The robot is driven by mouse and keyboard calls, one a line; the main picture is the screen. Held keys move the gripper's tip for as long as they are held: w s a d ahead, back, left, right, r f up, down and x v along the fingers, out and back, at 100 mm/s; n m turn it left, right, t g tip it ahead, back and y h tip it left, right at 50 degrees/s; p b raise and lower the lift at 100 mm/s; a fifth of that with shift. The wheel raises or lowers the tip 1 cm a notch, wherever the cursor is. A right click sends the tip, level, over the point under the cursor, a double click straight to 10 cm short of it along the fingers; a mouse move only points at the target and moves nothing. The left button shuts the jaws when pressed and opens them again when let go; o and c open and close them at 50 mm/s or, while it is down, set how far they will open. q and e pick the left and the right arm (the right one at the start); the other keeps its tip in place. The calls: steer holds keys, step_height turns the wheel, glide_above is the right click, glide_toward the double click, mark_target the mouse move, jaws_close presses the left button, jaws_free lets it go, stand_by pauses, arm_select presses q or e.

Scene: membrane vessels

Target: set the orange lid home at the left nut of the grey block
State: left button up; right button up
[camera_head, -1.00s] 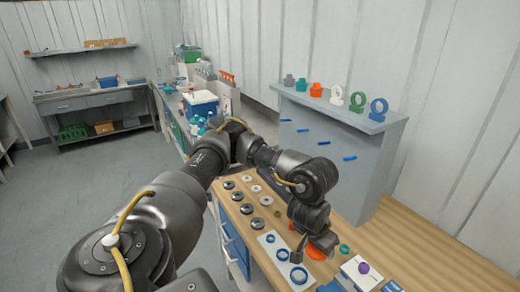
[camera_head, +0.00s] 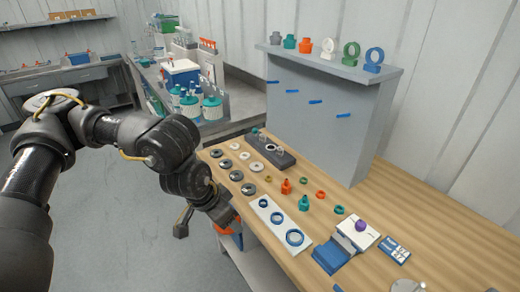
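The orange lid (camera_head: 227,229) shows as a partly hidden orange shape at the tip of my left gripper (camera_head: 205,222). The gripper appears shut on it, though the wrist covers much of the contact. Gripper and lid are near the left front edge of the table, below and left of the grey block. The dark grey block (camera_head: 284,159) lies on the table at the back left. It carries small pale and clear fittings and a white ring; its left nut (camera_head: 255,131) is too small to make out clearly. My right gripper is not in view.
Dark discs (camera_head: 237,175) lie in rows left of the block. A white strip with blue rings (camera_head: 264,203) lies in front. Small orange and teal fittings (camera_head: 304,203) stand mid-table. A blue-white box (camera_head: 358,233) is at right. A grey shelf stand (camera_head: 320,130) rises behind.

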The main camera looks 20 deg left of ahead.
arm_select(q)
steer(key=s+f, duration=0.3)
steer(key=f, duration=1.1)
steer(key=shift+s+a, duration=0.2)
steer(key=shift+s, duration=0.15)
